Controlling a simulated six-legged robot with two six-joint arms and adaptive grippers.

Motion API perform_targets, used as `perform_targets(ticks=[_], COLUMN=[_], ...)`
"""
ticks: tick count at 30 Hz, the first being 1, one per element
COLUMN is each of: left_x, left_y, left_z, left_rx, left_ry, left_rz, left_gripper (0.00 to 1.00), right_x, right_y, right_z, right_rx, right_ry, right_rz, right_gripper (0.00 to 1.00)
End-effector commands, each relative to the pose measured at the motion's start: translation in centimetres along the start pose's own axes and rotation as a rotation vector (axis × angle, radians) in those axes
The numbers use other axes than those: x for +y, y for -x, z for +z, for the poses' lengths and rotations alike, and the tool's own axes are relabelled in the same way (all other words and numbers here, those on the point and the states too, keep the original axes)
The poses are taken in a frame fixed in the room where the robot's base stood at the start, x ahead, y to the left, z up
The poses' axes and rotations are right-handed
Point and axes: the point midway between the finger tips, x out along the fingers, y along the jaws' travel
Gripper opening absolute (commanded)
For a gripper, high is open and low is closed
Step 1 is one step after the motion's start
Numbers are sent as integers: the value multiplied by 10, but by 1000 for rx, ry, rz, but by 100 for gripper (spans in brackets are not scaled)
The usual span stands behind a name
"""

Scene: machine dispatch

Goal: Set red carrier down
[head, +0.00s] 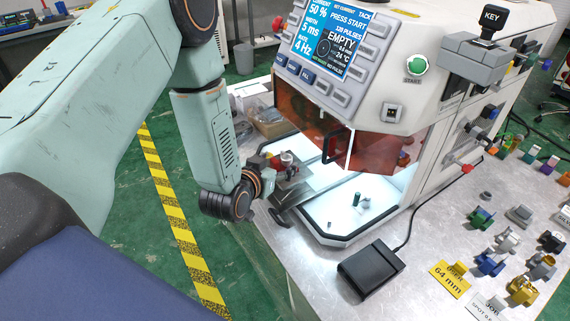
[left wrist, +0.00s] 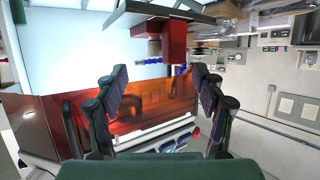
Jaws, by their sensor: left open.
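The red carrier (left wrist: 175,42) shows in the left wrist view as a red block with a grey-brown round part beside it. It lies beyond my fingertips and roughly between their lines. In the head view the red carrier (head: 273,162) is small and partly hidden, at the left opening of the machine's lit chamber. My left gripper (left wrist: 159,74) is open, with nothing seen between its fingers. In the head view my left gripper (head: 270,182) is at the chamber's left side, close to the carrier; contact cannot be told. My right gripper is not in view.
The white machine (head: 400,85) has amber panels (head: 385,153) over its chamber. A small green peg (head: 357,198) stands on the lit floor. A black pedal box (head: 370,270) and several coloured parts occupy the metal table (head: 415,285). A cardboard box (head: 270,122) is behind.

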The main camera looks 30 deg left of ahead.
Motion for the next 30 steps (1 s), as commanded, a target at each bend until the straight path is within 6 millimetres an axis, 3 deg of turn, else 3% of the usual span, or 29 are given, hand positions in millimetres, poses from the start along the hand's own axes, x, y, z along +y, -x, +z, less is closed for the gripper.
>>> perform_targets(ticks=[18, 27, 30], left_x=[2, 3, 3], left_y=[-62, -66, -66], left_z=[3, 3, 3], left_rx=[1, 0, 1], left_ry=[2, 2, 2], left_rz=[-2, -2, -2], left_gripper=[69, 69, 61], right_x=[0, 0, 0], right_y=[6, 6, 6], right_z=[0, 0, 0], right_rx=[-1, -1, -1], right_ry=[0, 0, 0], right_rz=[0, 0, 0], right_gripper=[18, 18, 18])
